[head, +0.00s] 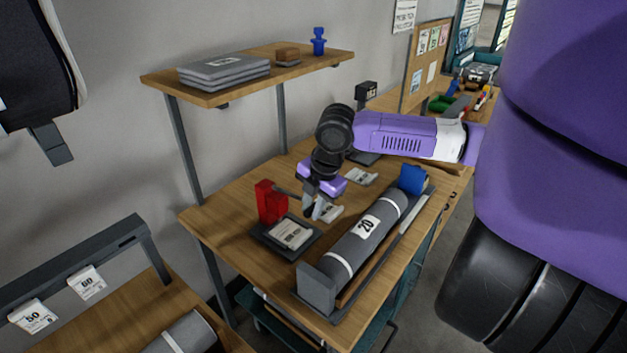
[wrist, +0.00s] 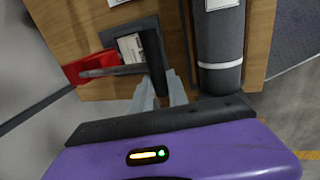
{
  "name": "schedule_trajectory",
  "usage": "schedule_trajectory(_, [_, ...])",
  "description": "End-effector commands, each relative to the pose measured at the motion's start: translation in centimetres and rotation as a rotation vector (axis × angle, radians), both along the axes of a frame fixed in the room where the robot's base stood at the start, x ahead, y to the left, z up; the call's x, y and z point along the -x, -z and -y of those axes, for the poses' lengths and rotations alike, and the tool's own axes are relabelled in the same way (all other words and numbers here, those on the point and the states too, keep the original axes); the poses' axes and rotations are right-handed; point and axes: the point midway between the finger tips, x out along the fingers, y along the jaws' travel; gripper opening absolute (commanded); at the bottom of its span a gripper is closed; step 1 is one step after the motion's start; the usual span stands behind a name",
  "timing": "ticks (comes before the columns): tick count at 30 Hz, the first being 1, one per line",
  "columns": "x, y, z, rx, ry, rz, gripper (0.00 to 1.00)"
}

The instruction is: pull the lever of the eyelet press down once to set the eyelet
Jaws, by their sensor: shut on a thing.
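The eyelet press has a red body (head: 270,203) and a dark flat base (head: 262,239) on the wooden bench. A pale printed piece (head: 290,233) lies on the base. The grey lever (head: 287,190) runs from the red body to my gripper (head: 314,211). In the wrist view, the lever (wrist: 115,71) reaches from the red body (wrist: 88,67) to a dark handle (wrist: 154,63). My gripper (wrist: 161,92) is shut on this handle, its pale fingers on either side. The lever looks close to level and above the base. The fingers partly hide the handle's end.
A grey roll (head: 368,232) labelled 20 lies in a cradle with a dark end block (head: 317,288), right of the press. A blue block (head: 412,178) stands at its far end. Pale cards (head: 360,176) lie behind my gripper. A shelf (head: 318,67) overhangs the back.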

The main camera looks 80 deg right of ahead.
Motion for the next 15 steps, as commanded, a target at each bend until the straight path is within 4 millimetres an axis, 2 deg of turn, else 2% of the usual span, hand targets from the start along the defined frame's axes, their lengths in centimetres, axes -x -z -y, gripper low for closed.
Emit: schedule_trajectory(15, [0.2, 1.9, -0.1, -0.005, 0.002, -0.005, 0.04])
